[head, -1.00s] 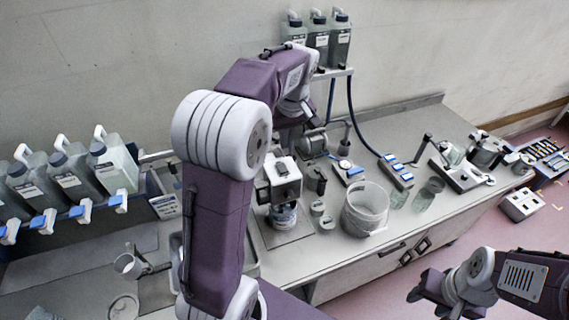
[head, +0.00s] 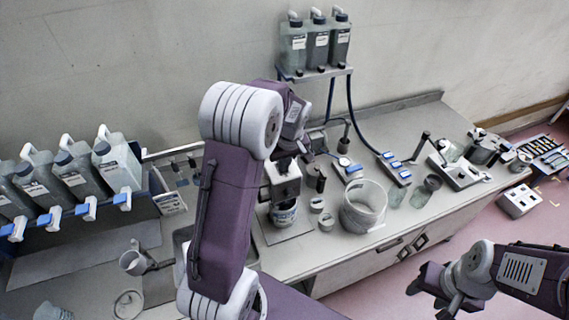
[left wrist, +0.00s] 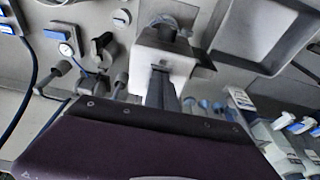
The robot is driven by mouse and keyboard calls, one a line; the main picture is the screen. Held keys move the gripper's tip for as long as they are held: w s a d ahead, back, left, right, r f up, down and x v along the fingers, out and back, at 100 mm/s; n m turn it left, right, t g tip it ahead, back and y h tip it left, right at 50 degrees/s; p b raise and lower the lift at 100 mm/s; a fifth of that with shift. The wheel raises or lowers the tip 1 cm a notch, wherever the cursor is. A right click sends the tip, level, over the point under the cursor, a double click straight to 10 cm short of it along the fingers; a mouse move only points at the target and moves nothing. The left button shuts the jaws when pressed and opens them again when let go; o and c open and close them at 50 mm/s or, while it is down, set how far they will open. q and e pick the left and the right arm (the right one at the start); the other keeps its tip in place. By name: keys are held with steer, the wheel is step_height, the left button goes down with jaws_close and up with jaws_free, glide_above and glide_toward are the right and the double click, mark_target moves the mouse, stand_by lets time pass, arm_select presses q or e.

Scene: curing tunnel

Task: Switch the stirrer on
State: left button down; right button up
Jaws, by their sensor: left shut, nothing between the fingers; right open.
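The stirrer (head: 284,188) is a pale block-shaped head over a small blue-and-white pot (head: 284,214) on a flat plate. In the left wrist view the stirrer head (left wrist: 178,54) is a white block in the upper middle. My left gripper (left wrist: 162,72) is shut and empty, its dark fingertips at the near face of the white block; I cannot tell whether they touch. In the head view my left arm hides most of the gripper, behind and above the stirrer. No switch is clear. My right gripper (head: 424,285) is open and empty at the lower right, away from the bench.
Jugs (head: 72,172) line the left, and bottles (head: 318,45) sit on the back shelf.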

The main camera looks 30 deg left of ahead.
arm_select(q)
steer(key=shift+f+b, duration=0.4)
steer(key=shift+f, duration=0.05)
steer(key=shift+s+d+r, duration=0.1)
steer(key=shift+s+r, duration=0.05)
steer(key=shift+r, duration=0.1)
steer(key=shift+w+a+r+p, duration=0.3)
steer(key=shift+w+a+p, duration=0.2)
steer(key=shift+a+p, duration=0.15)
steer(key=shift+d, duration=0.1)
